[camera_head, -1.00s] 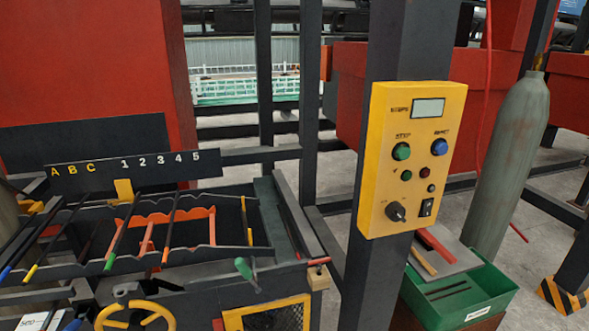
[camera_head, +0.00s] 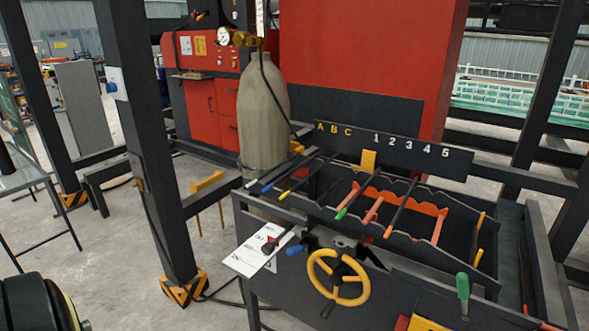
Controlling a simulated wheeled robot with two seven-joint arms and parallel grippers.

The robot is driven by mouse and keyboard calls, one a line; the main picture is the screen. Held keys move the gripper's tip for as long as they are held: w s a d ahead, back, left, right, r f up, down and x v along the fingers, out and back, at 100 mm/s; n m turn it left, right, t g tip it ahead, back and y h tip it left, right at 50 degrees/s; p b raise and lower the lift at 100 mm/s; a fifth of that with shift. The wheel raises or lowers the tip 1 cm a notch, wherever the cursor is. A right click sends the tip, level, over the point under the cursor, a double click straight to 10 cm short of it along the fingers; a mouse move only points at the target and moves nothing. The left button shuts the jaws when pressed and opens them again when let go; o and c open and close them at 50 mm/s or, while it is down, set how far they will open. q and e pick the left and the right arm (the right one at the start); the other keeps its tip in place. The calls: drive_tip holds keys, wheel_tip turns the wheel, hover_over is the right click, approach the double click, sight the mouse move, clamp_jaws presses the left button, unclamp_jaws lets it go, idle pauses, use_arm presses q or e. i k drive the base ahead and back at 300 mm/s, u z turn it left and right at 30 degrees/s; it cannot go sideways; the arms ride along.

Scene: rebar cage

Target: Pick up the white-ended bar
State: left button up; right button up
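Several dark bars with coloured ends lie across the notched rack (camera_head: 345,226), under a board marked A B C and 1 to 5. At the rack's far left, the white-ended bar (camera_head: 262,178) shows a small pale tip at its near end. Beside it on the right lie a blue-ended bar (camera_head: 279,181) and a yellow-ended bar (camera_head: 297,186). Farther right are a green-ended bar (camera_head: 346,205) and an orange-ended bar (camera_head: 392,222). Neither of my grippers is in view.
A grey-beige gas cylinder (camera_head: 263,115) stands behind the rack's left end. A dark upright post (camera_head: 140,130) stands left of the rack. A yellow handwheel (camera_head: 338,278) and a green-handled lever (camera_head: 463,288) are at the front.

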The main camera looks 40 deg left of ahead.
sight(245, 187)
drive_tip(key=z, duration=2.55)
drive_tip(key=k, duration=2.15)
drive_tip(key=u, duration=1.7)
